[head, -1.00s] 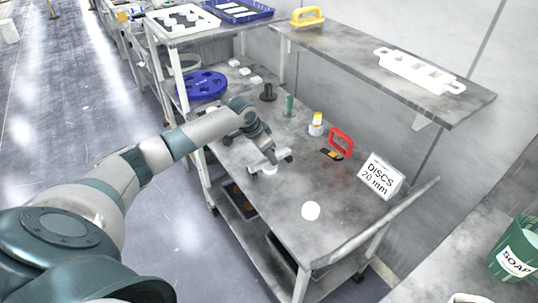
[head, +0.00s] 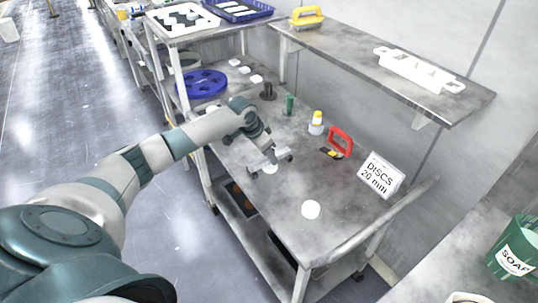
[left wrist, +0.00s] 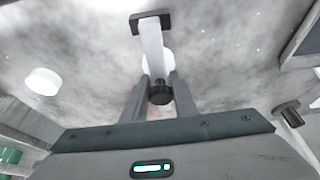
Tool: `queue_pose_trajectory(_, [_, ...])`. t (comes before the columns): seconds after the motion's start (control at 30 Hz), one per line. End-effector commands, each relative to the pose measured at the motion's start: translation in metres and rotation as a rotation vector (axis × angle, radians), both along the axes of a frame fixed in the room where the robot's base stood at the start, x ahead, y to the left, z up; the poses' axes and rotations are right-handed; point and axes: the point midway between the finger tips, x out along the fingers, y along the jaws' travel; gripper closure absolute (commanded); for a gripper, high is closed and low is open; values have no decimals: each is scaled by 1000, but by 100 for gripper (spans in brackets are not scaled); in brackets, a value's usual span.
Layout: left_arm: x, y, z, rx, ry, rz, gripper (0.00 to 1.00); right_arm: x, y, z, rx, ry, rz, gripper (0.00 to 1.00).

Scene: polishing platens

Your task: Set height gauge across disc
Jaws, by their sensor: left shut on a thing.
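My left gripper (head: 264,148) is shut on the height gauge (head: 279,157), a pale grey bar with dark feet at its ends. In the left wrist view the fingers (left wrist: 159,88) hold the gauge (left wrist: 152,45), with a dark round knob between them. A white disc (head: 270,169) lies on the bench top directly beneath the bar, partly hidden by it; it also shows behind the bar in the left wrist view (left wrist: 146,66). I cannot tell whether the feet touch the bench. A second white disc (head: 310,209) lies apart, nearer the front. My right gripper is out of view.
The grey bench (head: 290,185) holds a "DISCS 20 mm" sign (head: 380,175), a red-handled tool (head: 341,140), a yellow-capped bottle (head: 316,123), a green cylinder (head: 290,105), a dark stand (head: 268,92) and a blue holed plate (head: 203,84). A shelf (head: 455,108) overhangs the back. Bench is clear around the second disc.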

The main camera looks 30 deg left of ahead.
Motion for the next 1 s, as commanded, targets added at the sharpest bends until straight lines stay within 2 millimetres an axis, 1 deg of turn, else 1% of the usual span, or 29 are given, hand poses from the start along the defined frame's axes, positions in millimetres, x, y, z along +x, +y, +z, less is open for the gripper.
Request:
queue_pose_trajectory(0.6, [0,0,-3,-1,-2,0,100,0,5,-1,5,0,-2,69])
queue_pose_trajectory(1.0, [0,0,-6,0,-1,0,100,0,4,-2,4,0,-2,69])
